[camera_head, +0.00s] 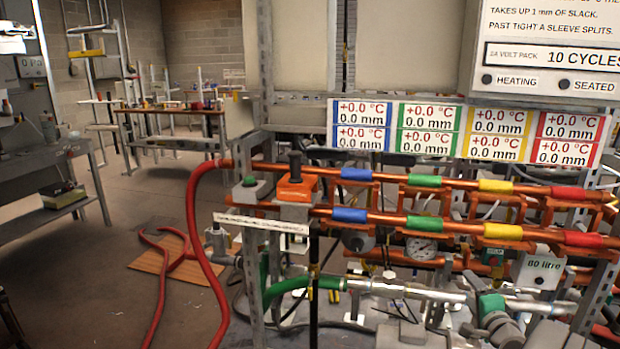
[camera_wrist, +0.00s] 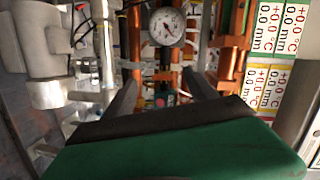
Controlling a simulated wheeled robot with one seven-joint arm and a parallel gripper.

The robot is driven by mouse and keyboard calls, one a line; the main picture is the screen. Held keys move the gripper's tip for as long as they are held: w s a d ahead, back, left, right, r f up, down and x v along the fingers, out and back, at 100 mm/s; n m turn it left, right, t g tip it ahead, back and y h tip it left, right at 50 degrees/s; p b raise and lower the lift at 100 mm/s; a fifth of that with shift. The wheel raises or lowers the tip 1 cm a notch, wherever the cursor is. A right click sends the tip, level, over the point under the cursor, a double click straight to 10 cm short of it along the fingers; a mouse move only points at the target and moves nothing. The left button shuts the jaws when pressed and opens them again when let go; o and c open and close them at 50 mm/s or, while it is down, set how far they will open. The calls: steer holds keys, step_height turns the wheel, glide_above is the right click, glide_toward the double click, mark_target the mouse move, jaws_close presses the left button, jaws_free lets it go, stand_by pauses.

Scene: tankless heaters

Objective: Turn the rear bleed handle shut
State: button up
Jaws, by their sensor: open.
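I cannot tell for sure which part is the rear bleed handle. In the wrist view my gripper (camera_wrist: 160,78) is open, with its two dark fingers apart. A small green part (camera_wrist: 160,101) shows between and behind the fingers; its shape is too small to make out. A round white pressure gauge (camera_wrist: 167,26) is beyond the fingertips; it also shows in the head view (camera_head: 421,247) below the copper pipes. A black upright knob (camera_head: 295,166) stands on an orange block at the left end of the pipes, with a green knob (camera_head: 250,181) beside it.
Copper pipes (camera_head: 400,217) with coloured sleeves run across the rack. Coloured reading panels (camera_head: 361,125) hang above them. A red hose (camera_head: 191,225) hangs at left, where some floor is open.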

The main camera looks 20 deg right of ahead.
steer(key=w+a+r+n+g+y+p, duration=0.1)
steer(key=w+a+r+n+y+p, duration=0.2)
steer(key=a, duration=0.5)
steer(key=w+a+r+n+g+y+p, duration=0.2)
steer(key=w+a+r+n+p, duration=0.15)
steer(key=a, duration=0.45)
steer(key=s+a+r+n+g+y+p, duration=0.1)
steer(key=a+r+n+g+p, duration=0.15)
steer(key=a, duration=0.45)
steer(key=s+a+r+n+g+p, duration=0.1)
steer(key=s+a+r+n+p, duration=0.2)
steer(key=a, duration=0.4)
steer(key=s+a+r+n+g+p, duration=0.2)
steer(key=s+a+n+p, duration=0.1)
steer(key=s+a, duration=0.4)
steer(key=s+a+r+n+g+p, duration=0.3)
steer(key=s+a, duration=0.4)
steer(key=s, duration=0.3)
steer(key=shift+s+r+n+p, duration=0.25)
steer(key=shift+n+p, duration=0.35)
steer(key=shift+n, duration=0.3)
steer(key=shift+g, duration=0.25)
